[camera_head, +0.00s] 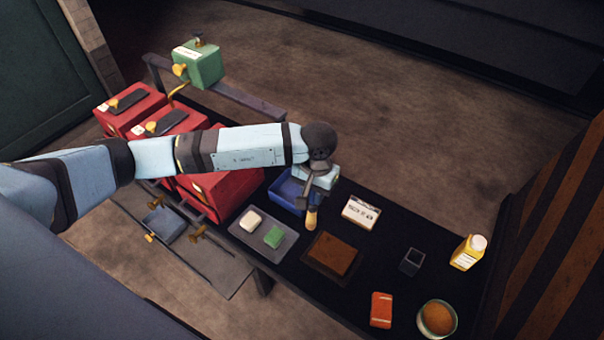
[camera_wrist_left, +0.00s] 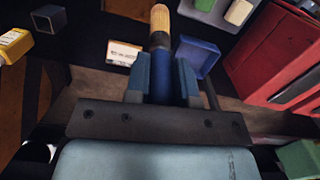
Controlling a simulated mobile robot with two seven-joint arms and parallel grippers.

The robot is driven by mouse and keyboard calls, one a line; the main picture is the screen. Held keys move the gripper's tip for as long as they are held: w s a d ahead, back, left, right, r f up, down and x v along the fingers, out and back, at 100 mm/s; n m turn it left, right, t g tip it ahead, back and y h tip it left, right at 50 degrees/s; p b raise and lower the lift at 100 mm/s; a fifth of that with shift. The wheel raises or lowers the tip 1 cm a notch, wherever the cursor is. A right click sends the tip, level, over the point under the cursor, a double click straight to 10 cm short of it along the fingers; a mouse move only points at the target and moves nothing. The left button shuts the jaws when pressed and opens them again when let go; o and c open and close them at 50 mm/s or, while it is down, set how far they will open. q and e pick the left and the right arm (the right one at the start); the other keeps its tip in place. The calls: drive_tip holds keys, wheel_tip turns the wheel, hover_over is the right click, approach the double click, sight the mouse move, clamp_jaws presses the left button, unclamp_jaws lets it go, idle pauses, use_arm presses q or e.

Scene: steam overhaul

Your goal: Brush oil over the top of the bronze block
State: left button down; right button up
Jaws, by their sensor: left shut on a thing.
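The bronze block (camera_head: 333,253) looks like a flat brown square and lies on a dark plate on the black bench. My left gripper (camera_head: 312,188) is shut on a brush (camera_head: 311,218) with tan bristles. The wrist view shows the brush's blue handle (camera_wrist_left: 160,75) between the two fingers of my left gripper (camera_wrist_left: 162,85), with the bristles (camera_wrist_left: 160,22) pointing away from it. In the head view the bristles are up and left of the block and look apart from it. My right gripper is not in view.
A blue tray (camera_head: 275,199) is beside the gripper. A grey tray (camera_head: 240,236) holds a cream and a green block.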

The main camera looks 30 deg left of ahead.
sight(316, 214)
use_arm(q)
drive_tip(key=f, duration=0.1)
drive_tip(key=d+f, duration=0.1)
drive_tip(key=f, duration=0.1)
drive_tip(key=shift+t, duration=0.4)
drive_tip(key=shift+f+b, duration=0.9)
drive_tip(key=shift+f, duration=1.1)
drive_tip(key=shift+a+f, duration=0.1)
drive_tip(key=shift+f, duration=0.3)
